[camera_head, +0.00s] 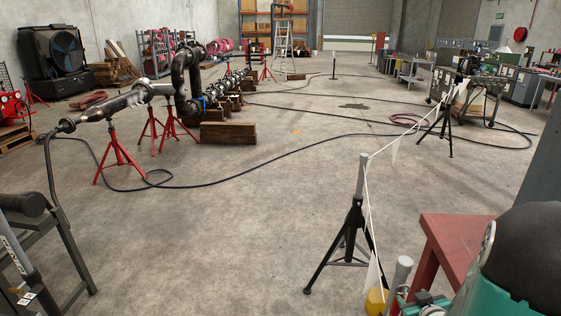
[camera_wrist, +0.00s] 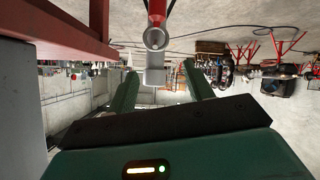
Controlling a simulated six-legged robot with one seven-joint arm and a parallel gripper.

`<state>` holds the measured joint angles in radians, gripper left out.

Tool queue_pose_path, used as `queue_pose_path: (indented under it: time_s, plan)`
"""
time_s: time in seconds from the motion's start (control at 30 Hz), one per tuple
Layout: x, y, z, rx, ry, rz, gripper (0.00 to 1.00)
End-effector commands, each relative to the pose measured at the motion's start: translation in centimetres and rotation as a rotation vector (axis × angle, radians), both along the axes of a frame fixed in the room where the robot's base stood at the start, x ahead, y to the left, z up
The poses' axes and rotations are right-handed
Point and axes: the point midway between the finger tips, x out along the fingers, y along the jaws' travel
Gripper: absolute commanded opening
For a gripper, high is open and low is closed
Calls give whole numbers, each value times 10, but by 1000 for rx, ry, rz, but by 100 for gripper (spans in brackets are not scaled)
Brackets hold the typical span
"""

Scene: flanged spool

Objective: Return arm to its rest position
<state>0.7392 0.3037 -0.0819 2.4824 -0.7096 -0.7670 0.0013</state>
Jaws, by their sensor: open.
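In the wrist view, which looks upside down, my gripper (camera_wrist: 164,82) shows two green fingers standing wide apart. I see nothing held between them. A grey round end on a red post (camera_wrist: 155,38) appears beyond the fingers. I cannot tell how far away it is. In the head view, part of my teal and black arm fills the lower right corner, and my gripper's fingers cannot be made out there. A flanged pipe spool (camera_head: 115,104) lies on red stands (camera_head: 118,155) at the left, well away from my arm.
A red bench (camera_head: 450,240) stands right beside my arm; a red edge also fills the wrist view's upper left. A black tripod post (camera_head: 352,225) with a white line stands in front. Hoses (camera_head: 230,168) cross the floor. The central concrete floor is open.

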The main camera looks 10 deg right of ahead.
Motion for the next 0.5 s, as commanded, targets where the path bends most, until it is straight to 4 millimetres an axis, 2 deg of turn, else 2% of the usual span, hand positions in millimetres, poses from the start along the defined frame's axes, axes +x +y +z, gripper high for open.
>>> queue_pose_path:
  time_s: [0.03, 0.23, 0.37, 0.5]
  plan:
    - [9, 9, 18, -21, 20, -4, 52]
    - [20, 46, 71, -37, 122, -59, 52]
    - [16, 80, 104, -16, 178, -84, 52]
    - [1, 124, 136, 31, 240, -92, 52]
